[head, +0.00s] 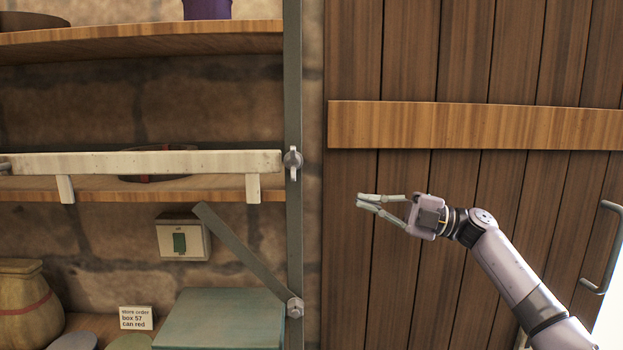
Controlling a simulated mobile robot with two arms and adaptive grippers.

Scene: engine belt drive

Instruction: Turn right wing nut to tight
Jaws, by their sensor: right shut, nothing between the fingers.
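The right wing nut (293,160) is a small grey metal piece on the dark upright post (294,80), at the right end of the white bar (150,162). Its wings appear to stand about upright, but it is too small to tell how tight it is. My right gripper (368,202) is to the right of the nut and lower in the picture, in front of the wooden door. Its fingers point left, are shut and hold nothing. It is apart from the nut. My left gripper is not in view.
A diagonal metal brace (240,250) runs down to another fastener (294,308) on the post. A switch box (183,240), a green box (222,318), a sack (26,300) and a label card (136,318) are at left. The plank door (420,250) has a handle (608,250).

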